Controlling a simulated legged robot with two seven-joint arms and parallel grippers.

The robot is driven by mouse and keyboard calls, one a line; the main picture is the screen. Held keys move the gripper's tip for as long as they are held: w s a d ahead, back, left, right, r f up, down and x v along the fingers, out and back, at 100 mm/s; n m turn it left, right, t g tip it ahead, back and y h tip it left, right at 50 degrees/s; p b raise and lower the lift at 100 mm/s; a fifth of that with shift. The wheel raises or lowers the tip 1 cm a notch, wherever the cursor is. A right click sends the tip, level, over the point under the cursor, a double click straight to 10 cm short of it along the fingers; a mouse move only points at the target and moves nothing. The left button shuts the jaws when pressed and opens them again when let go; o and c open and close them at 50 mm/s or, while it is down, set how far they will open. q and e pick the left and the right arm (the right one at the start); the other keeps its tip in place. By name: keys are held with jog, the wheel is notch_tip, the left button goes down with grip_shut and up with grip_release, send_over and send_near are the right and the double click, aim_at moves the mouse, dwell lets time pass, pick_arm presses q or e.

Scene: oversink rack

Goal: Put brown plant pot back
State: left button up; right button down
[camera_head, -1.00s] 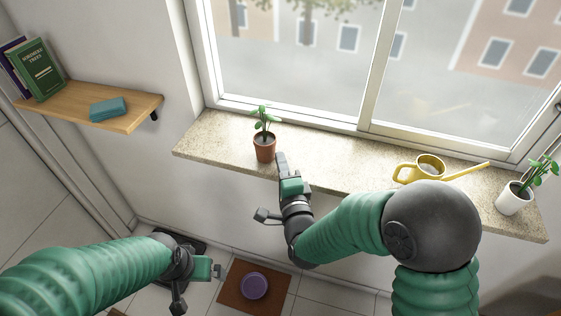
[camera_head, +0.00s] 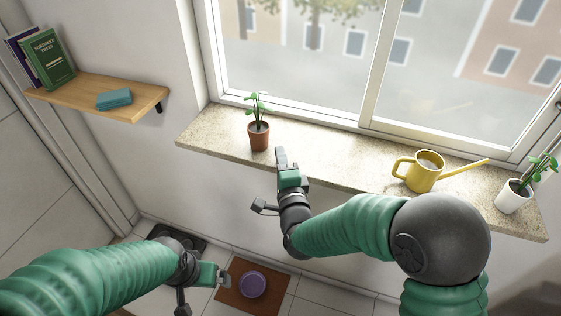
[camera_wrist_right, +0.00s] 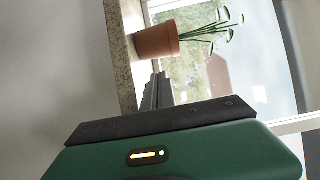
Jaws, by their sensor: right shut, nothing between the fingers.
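The brown plant pot (camera_head: 259,138) holds a small green plant and stands upright on the speckled window sill (camera_head: 345,172), near its left end. My right gripper (camera_head: 281,157) is shut and empty, just in front and to the right of the pot at the sill's front edge. In the right wrist view the pot (camera_wrist_right: 157,40) appears sideways, just beyond the shut fingers (camera_wrist_right: 157,88). I cannot tell whether the fingertips touch it. My left gripper (camera_head: 225,277) is low at the lower left, far from the pot; its jaw opening is not clear.
The window is behind. A wooden shelf (camera_head: 140,103) with books is at the left. A purple round thing (camera_head: 253,284) lies below on a brown mat (camera_head: 232,304).

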pick_arm(q)
jog(key=shift+s+d+f, duration=0.1)
jog(key=shift+d, duration=0.4)
pick_arm(e)
jog(key=v, duration=1)
jog(key=shift+d, duration=0.4)
pick_arm(q)
jog(key=shift+a, duration=0.1)
pick_arm(e)
jog(key=shift+a, duration=0.1)
pick_arm(q)
jog(key=shift+a, duration=0.2)
pick_arm(e)
jog(key=shift+a, duration=0.25)
